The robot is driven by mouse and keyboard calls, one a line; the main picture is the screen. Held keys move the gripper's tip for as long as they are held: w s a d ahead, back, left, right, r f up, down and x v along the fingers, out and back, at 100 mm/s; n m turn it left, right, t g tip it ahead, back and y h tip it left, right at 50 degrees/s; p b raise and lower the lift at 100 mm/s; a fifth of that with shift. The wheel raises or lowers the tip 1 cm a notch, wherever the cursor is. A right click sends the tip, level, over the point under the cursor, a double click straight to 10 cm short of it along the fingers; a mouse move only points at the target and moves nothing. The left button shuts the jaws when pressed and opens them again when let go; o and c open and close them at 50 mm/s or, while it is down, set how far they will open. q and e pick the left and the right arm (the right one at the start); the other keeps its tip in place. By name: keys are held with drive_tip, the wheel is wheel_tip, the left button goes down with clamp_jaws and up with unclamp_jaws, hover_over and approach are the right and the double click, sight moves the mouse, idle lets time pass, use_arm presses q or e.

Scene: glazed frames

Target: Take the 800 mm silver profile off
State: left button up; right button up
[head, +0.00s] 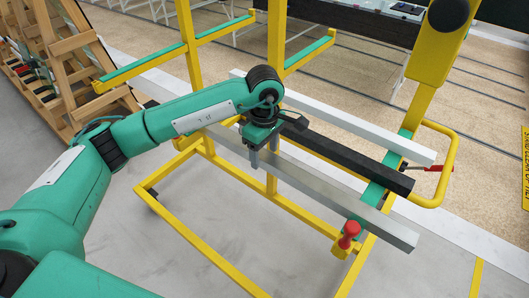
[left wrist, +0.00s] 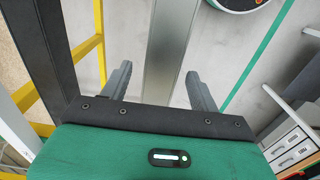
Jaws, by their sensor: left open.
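The silver profile (head: 335,195) is a long grey bar lying across the green-padded arms of a yellow rack, nearest of three bars. My left gripper (head: 264,157) is open and points down over this bar, left of its middle. In the left wrist view the silver profile (left wrist: 172,45) runs between the two spread fingers of my left gripper (left wrist: 158,70), with a gap on each side. I cannot tell how deep the fingers reach beside it. Part of the bar is hidden behind the gripper. My right gripper is not in view.
A black profile (head: 350,157) and a white profile (head: 375,137) lie parallel behind the silver one. The yellow rack (head: 225,262) has a red knob (head: 349,234) by the bar's near end. A wooden rack (head: 75,60) stands at left. Grey floor (head: 190,210) lies open in front.

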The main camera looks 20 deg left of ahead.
use_arm(q)
drive_tip(key=shift+f, duration=0.7)
clamp_jaws()
drive_tip(key=shift+r, duration=0.1)
drive_tip(key=shift+w+r, duration=0.1)
